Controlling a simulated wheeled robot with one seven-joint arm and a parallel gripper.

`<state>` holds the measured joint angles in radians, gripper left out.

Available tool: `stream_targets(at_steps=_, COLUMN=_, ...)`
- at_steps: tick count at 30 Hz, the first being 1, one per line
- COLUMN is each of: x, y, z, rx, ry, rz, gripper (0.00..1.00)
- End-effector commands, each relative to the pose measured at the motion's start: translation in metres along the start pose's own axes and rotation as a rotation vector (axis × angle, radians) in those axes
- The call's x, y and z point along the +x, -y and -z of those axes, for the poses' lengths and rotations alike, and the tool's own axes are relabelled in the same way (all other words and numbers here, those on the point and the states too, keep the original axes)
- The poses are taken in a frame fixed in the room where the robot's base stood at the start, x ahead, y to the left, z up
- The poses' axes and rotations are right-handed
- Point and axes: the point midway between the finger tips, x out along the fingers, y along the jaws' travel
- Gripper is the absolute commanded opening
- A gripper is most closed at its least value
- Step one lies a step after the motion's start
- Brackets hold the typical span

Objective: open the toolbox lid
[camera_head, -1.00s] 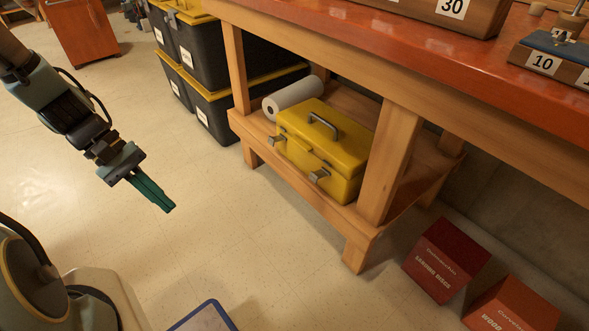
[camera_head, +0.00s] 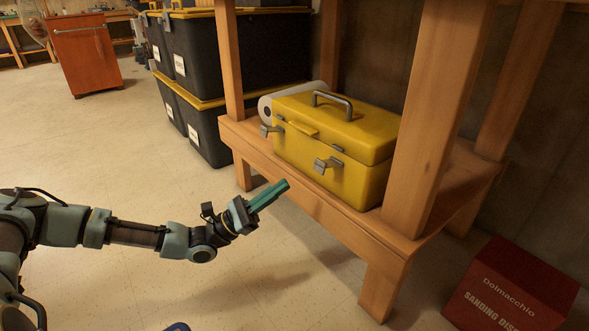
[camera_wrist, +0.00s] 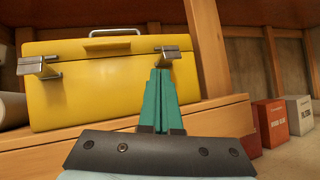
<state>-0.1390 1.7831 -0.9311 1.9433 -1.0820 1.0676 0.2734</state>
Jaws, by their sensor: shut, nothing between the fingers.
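The yellow toolbox (camera_head: 335,145) stands on the low wooden shelf of the workbench, its lid down. Its grey carry handle (camera_head: 332,102) lies on top. Two metal latches, the left latch (camera_head: 271,130) and the right latch (camera_head: 327,164), stick out from the front. The toolbox front (camera_wrist: 100,88) also fills the left of the wrist view, with a latch on either side. My gripper (camera_head: 286,184) has green fingers, shut and empty, in front of the shelf and short of the toolbox. In the wrist view the fingertips (camera_wrist: 160,72) appear just below the right latch (camera_wrist: 168,53).
A bench post (camera_head: 435,115) rises right of the toolbox. A white paper roll (camera_head: 290,99) lies behind it. Black bins with yellow lids (camera_head: 235,50) stand at the left. A red box (camera_head: 510,292) is on the floor at right.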

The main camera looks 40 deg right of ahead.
Motion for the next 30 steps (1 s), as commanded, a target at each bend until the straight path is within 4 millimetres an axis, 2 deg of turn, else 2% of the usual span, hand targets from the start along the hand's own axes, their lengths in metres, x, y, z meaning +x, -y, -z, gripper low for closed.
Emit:
stream_targets(at_steps=1, x=-0.014, y=-0.006, z=0.023, rx=-0.012, ry=0.042, rz=-0.078, gripper=0.00)
stream_targets(at_steps=3, x=-0.021, y=-0.018, z=0.034, rx=-0.022, ry=0.085, rz=-0.164, gripper=0.00)
stream_targets(at_steps=9, x=-0.035, y=-0.040, z=0.048, rx=-0.038, ry=0.153, rz=-0.307, gripper=0.00)
stream_targets(at_steps=12, x=-0.033, y=-0.044, z=0.047, rx=-0.039, ry=0.160, rz=-0.322, gripper=0.00)
stream_targets(at_steps=17, x=-0.015, y=-0.050, z=0.043, rx=-0.039, ry=0.159, rz=-0.320, gripper=0.00)
stream_targets(at_steps=29, x=0.060, y=-0.074, z=0.032, rx=-0.039, ry=0.160, rz=-0.317, gripper=0.00)
stream_targets(at_steps=30, x=0.065, y=-0.077, z=0.025, rx=-0.038, ry=0.160, rz=-0.318, gripper=0.00)
